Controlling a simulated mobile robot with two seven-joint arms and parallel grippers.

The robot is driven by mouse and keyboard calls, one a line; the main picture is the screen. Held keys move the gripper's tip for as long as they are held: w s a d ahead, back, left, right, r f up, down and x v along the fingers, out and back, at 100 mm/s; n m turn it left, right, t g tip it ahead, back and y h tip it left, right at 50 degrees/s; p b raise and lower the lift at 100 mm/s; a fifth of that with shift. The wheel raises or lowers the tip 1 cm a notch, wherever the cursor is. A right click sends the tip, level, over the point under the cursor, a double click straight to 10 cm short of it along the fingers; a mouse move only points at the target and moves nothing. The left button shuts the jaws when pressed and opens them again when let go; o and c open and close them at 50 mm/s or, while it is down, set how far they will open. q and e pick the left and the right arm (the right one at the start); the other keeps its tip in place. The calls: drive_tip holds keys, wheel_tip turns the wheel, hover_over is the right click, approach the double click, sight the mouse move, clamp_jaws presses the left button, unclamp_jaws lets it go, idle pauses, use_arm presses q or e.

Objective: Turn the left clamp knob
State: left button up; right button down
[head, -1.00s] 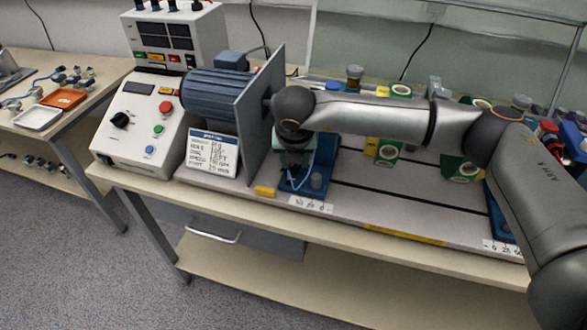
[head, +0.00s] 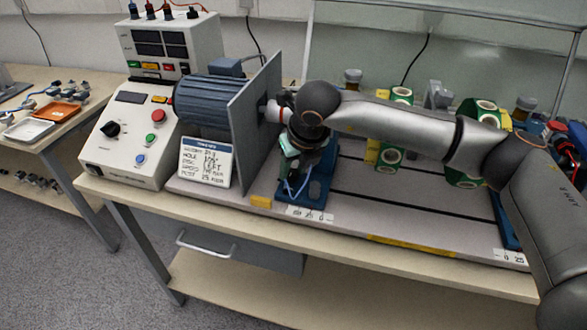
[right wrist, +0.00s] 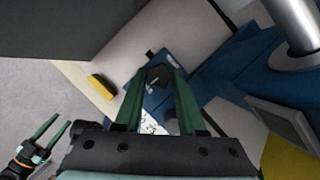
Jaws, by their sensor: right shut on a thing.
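The left clamp knob (right wrist: 157,75) is a small dark knob on the blue left bearing support (right wrist: 187,42). In the right wrist view it sits between the green fingertips of my right gripper (right wrist: 158,80), which is shut on it. In the head view my right gripper (head: 291,168) reaches down over the blue left support (head: 318,188), just right of the grey plate; the knob is hidden there. My left gripper (right wrist: 52,132) shows at the lower left of the right wrist view, its two green fingers apart and empty. It is outside the head view.
The grey upright plate (head: 254,125) and blue motor (head: 208,102) stand close to the left of my right gripper. A control box (head: 128,155) and text card (head: 206,163) are further left. Green-and-yellow ring parts (head: 391,156) stand on the slotted bed (head: 400,205) to the right.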

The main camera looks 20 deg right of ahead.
drive_tip(key=c, duration=0.6)
unclamp_jaws()
drive_tip(key=shift+c, duration=0.2)
drive_tip(key=shift+o, duration=0.8)
drive_tip(key=v, duration=1.2)
drive_tip(key=shift+r, duration=0.3)
drive_tip(key=shift+s, duration=0.1)
